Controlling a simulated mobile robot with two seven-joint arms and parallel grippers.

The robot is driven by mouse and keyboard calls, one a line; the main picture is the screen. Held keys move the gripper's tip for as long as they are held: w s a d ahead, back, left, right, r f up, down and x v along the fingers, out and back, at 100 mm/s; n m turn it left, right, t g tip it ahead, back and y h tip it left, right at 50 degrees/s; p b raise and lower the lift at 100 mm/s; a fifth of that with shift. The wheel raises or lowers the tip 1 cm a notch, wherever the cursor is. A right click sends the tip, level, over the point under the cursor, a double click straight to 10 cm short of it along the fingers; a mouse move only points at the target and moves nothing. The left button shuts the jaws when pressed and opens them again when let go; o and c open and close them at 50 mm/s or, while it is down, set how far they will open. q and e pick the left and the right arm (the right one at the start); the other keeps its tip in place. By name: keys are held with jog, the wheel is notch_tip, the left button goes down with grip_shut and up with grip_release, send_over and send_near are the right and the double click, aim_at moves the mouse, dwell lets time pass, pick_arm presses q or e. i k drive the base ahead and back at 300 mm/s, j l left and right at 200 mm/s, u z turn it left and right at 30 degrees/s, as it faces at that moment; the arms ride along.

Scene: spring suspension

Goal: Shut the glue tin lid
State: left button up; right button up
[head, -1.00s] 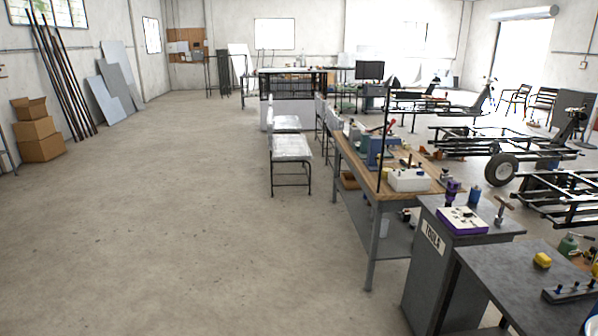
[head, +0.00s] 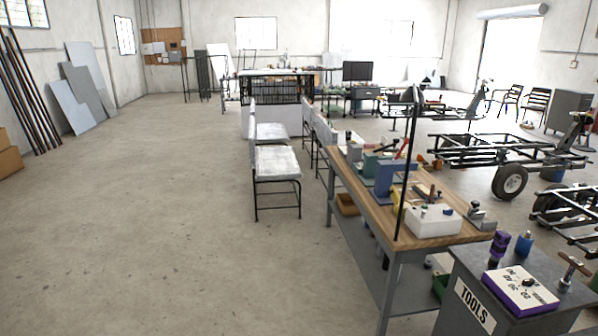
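I cannot make out a glue tin or its lid for certain in the head view. Small items stand on the wooden-topped workbench (head: 455,236) at the right, too small to tell apart fully. Among them are a white box (head: 433,221) and a blue vise-like tool (head: 389,178). Neither of my grippers is in view.
A grey tools cabinet (head: 470,275) stands at the lower right, with a purple-and-white box (head: 520,289) and a blue can (head: 524,243) on it. White-covered chairs (head: 277,161) stand left of the workbench. Wheeled black frames (head: 500,150) are at the right. The floor (head: 150,230) at left is clear.

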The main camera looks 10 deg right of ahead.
aim_at(394, 192)
jog(key=i+z, duration=0.45)
jog(key=i+j+z, duration=0.25)
jog(key=i+z, duration=0.2)
jog(key=i+j+z, duration=0.1)
jog(key=i+z, duration=0.15)
jog(key=z, duration=0.25)
jog(key=i+j+z, duration=0.2)
jog(key=z, duration=0.3)
jog(key=i+j, duration=0.25)
jog(key=i+j+z, duration=0.15)
jog(key=j, duration=0.3)
jog(key=i+j, duration=0.35)
jog(key=i+j+z, duration=0.15)
jog(key=j, duration=0.3)
jog(key=i+l, duration=0.05)
jog(key=i, duration=0.05)
